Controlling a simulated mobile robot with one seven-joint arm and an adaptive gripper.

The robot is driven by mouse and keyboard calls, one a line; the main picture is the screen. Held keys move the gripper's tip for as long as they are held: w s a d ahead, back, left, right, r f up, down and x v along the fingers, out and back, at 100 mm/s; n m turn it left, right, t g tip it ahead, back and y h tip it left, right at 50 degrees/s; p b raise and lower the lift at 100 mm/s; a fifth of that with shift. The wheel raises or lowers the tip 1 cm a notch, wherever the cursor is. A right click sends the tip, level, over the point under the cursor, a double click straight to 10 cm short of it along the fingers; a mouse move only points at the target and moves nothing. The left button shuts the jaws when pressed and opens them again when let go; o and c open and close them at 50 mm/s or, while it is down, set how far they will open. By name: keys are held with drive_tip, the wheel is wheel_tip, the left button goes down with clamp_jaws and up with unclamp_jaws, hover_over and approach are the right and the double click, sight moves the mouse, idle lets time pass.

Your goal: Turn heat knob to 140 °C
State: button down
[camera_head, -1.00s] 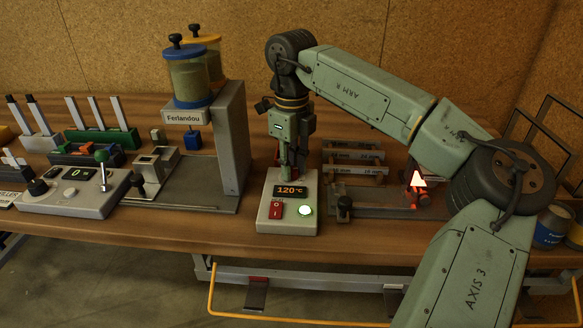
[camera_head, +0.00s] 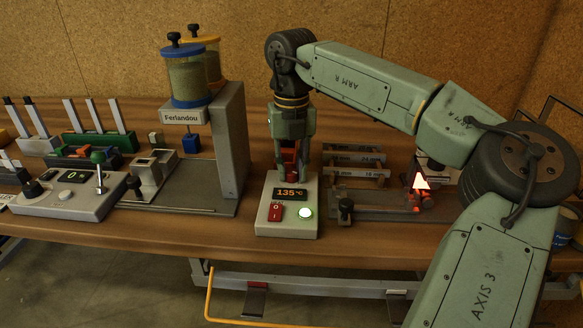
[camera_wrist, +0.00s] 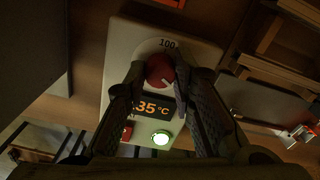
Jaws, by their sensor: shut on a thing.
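The heat control box (camera_head: 268,221) stands on the bench in the head view, with an orange display (camera_head: 290,195) reading 135 °C. In the wrist view the display (camera_wrist: 155,107) is partly covered by a finger. The red heat knob (camera_wrist: 159,69) sits above the display, with a white mark pointing to the lower right and "100" printed above it. My gripper (camera_wrist: 160,76) is shut on the knob, one finger on each side. In the head view my gripper (camera_head: 291,170) comes down from above and hides most of the knob.
The box has a red rocker switch (camera_head: 276,212) and a lit green button (camera_head: 305,212) in front of the display. A grey stand with the Ferlandou hopper (camera_head: 188,88) is close on the left.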

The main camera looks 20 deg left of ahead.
sight(291, 171)
idle(0.4)
drive_tip(key=c, duration=1.3)
unclamp_jaws()
drive_tip(key=shift+c, duration=0.2)
drive_tip(key=shift+r, duration=0.15)
wheel_tip(291, 171, up, 12)
drive_tip(key=shift+f, duration=0.2)
